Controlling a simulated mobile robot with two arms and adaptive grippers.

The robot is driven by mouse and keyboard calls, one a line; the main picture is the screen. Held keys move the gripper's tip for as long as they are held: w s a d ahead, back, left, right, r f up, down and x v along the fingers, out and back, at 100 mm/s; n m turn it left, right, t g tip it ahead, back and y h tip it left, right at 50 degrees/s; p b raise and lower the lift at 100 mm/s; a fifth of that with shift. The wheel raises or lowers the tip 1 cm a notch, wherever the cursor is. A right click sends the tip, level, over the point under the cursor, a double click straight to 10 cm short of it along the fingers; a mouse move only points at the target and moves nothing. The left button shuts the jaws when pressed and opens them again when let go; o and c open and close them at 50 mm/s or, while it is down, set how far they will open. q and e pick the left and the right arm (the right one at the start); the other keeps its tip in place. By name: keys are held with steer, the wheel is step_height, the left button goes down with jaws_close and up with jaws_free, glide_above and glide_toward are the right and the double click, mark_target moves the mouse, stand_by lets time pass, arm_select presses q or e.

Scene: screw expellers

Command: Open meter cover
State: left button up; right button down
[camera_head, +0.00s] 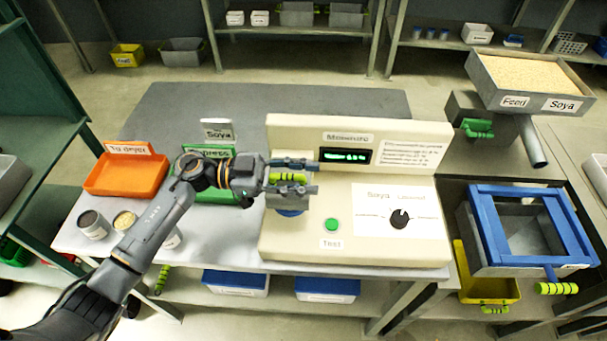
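The moisture meter (285,240) is a large beige box in the middle of the camera_head view, on the grey table. Its display is lit green, and a green Test button and a black knob sit on its front. The meter cover (300,200) is a small grey part at the meter's left side, above a blue round part, with a yellow-green ridged handle (288,177). My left gripper (294,177) reaches in from the left, its dark fingers spread above and below the handle. The fingers look open around it; contact is unclear. My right gripper is out of view.
An orange tray (128,176) labelled To dryer and a green tray (195,192), partly hidden by my arm, stand left of the meter. Small cups (93,225) stand at the front left. A feed hopper (528,78) and a blue-framed box (525,228) are at right.

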mark_target(305, 172)
arm_select(q)
jaws_close()
steer(key=shift+r+p, duration=0.35)
steer(key=shift+p, duration=0.2)
steer(key=w+r+n+p, duration=0.1)
steer(key=n+p, duration=0.1)
steer(key=p, duration=0.2)
steer(key=w+r+n+p, duration=0.1)
steer(key=r+n+p, duration=0.1)
steer(key=p, duration=0.2)
steer(key=shift+w+r+n, duration=0.1)
steer(key=shift+w+n, duration=0.2)
steer(key=shift+n, duration=0.1)
steer(key=shift+w+r+n+p, duration=0.3)
steer(key=shift+w+n+p, duration=0.3)
steer(key=shift+n+p, duration=0.35)
steer(key=shift+w, duration=0.15)
